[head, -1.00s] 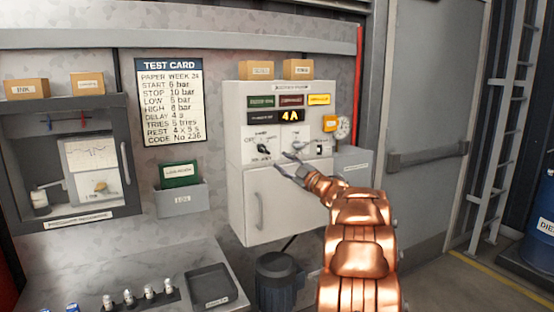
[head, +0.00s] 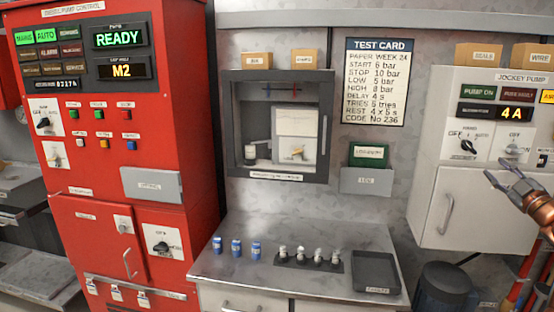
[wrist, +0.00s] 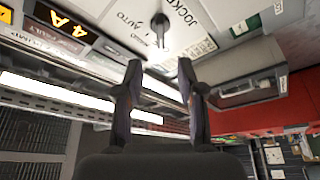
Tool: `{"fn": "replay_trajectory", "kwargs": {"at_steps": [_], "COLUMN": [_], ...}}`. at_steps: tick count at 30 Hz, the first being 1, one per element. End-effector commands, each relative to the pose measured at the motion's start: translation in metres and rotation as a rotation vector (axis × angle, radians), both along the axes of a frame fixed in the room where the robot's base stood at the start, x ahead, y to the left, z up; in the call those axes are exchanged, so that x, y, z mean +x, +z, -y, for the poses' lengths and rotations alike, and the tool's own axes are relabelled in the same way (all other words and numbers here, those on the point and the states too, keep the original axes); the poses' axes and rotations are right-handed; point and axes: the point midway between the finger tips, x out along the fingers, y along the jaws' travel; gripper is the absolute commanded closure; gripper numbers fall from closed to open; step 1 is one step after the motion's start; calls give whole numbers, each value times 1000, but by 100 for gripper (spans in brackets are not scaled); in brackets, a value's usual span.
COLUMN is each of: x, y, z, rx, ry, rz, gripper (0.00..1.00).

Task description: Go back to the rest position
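My gripper (head: 503,172) is at the right edge of the head view, in front of the white jockey pump panel (head: 428,200), just below its right-hand switch (head: 513,149). Most of my arm is out of the picture. In the wrist view my gripper (wrist: 160,66) has its two fingers apart with nothing between them. A switch knob (wrist: 160,28) of the panel shows beyond the fingertips, and a gap appears to separate them. The panel's left-hand switch (head: 467,146) is left of the gripper in the head view.
A red diesel pump control cabinet (head: 150,80) stands at left. A grey bench (head: 300,232) holds blue cans (head: 237,248), a rack of small bottles and a dark tray (head: 377,287). A recorder box (head: 320,130) and a test card (head: 376,82) are on the wall.

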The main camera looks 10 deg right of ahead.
Motion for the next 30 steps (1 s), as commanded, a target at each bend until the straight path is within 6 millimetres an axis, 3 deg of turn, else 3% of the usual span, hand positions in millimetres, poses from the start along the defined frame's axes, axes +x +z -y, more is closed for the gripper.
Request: {"fn": "replay_trajectory", "kwargs": {"at_steps": [7, 14, 23, 30], "x": [34, 43, 10, -53], "y": [14, 0, -50, -112], "z": [-23, -61, -146, -242], "rx": [98, 263, 500, 678], "ry": [-165, -352, -535, -629], "rz": [-80, -215, -460, -736], "gripper": [61, 61, 61, 61]}}
